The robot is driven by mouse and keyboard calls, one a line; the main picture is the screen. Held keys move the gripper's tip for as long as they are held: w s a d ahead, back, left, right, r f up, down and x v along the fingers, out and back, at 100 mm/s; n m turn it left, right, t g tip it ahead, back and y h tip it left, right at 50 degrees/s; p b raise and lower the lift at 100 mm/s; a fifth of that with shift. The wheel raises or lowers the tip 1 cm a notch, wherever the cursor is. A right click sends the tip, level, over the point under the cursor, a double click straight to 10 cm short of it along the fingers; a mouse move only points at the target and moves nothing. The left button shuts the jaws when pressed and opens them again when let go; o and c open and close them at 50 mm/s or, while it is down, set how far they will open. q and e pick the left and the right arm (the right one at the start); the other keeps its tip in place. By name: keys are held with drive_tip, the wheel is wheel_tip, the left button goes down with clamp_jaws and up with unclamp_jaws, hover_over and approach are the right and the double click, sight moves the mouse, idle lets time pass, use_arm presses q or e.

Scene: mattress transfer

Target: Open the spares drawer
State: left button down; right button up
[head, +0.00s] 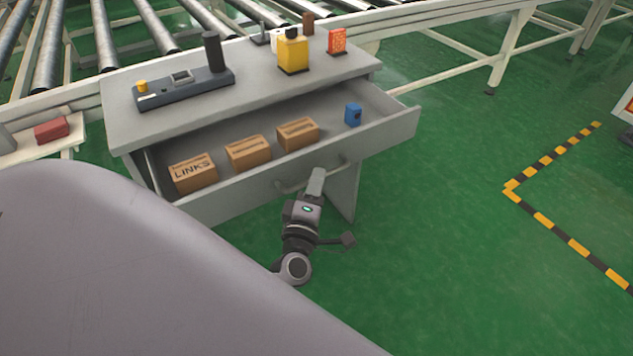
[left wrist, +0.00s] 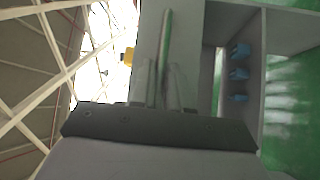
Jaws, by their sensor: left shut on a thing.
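The spares drawer (head: 386,140) is pulled out from under a grey workbench top (head: 240,90), and its inside shows from above. It holds several brown boxes, one marked LINKS (head: 193,173), and a small blue item (head: 353,114). My left gripper (head: 315,182) is at the bar handle (head: 290,188) on the drawer front and is shut on it. The left wrist view looks along the gripper fingers (left wrist: 163,85) close against a grey panel. The fingertips' hold on the bar is partly hidden. My right gripper does not show.
On the bench top stand a grey device with a black post (head: 212,52), a yellow container (head: 292,50) and an orange box (head: 337,40). Roller conveyors (head: 130,30) run behind. Green floor (head: 440,240) is clear at the right, with striped tape (head: 555,228).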

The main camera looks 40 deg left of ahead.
use_arm(q)
drive_tip(key=c, duration=1.2)
unclamp_jaws()
drive_tip(key=shift+o, duration=0.2)
drive_tip(key=shift+s, duration=0.1)
drive_tip(key=v, duration=0.7)
drive_tip(key=shift+d, duration=0.1)
